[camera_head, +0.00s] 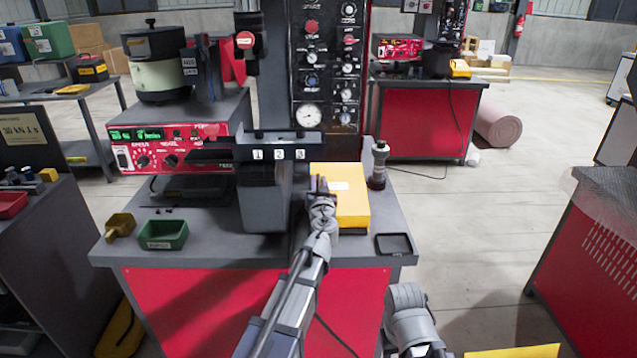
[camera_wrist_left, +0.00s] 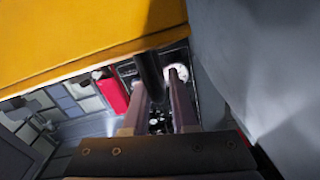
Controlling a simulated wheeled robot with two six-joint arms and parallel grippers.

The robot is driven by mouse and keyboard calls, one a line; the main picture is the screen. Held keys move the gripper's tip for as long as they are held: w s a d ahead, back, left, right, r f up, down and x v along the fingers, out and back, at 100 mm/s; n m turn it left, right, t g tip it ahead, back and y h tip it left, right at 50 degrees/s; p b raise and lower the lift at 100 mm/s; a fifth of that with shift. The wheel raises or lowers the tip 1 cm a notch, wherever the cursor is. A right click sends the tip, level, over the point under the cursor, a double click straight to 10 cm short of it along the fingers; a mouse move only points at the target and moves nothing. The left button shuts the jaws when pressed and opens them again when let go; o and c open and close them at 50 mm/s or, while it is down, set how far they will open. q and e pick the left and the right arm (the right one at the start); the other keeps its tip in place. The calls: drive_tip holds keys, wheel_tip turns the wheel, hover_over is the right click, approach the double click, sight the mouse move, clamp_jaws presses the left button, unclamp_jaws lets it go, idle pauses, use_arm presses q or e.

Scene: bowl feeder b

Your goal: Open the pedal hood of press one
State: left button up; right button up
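A yellow box-shaped hood (camera_head: 352,207) with a white label stands on the bench right of the press column; I take it for the pedal hood. It looks closed in the head view. My left gripper (camera_head: 318,186) is at its left side, between it and the column. In the left wrist view the yellow face (camera_wrist_left: 75,40) fills the upper left. The narrowly parted fingers (camera_wrist_left: 160,88) have a dark round bar (camera_wrist_left: 150,72) between their tips. Whether they clamp it is unclear. My right arm shows at the bottom, but its gripper is out of frame.
The grey press column (camera_head: 266,195) stands close to the left gripper. A dark bottle (camera_head: 378,165) and a black tray (camera_head: 394,244) are to the right. A green bin (camera_head: 163,235) and a yellow scoop-like bin (camera_head: 120,226) are at the bench's left. Open floor lies right.

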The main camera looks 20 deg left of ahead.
use_arm(q)
clamp_jaws()
idle(1.0)
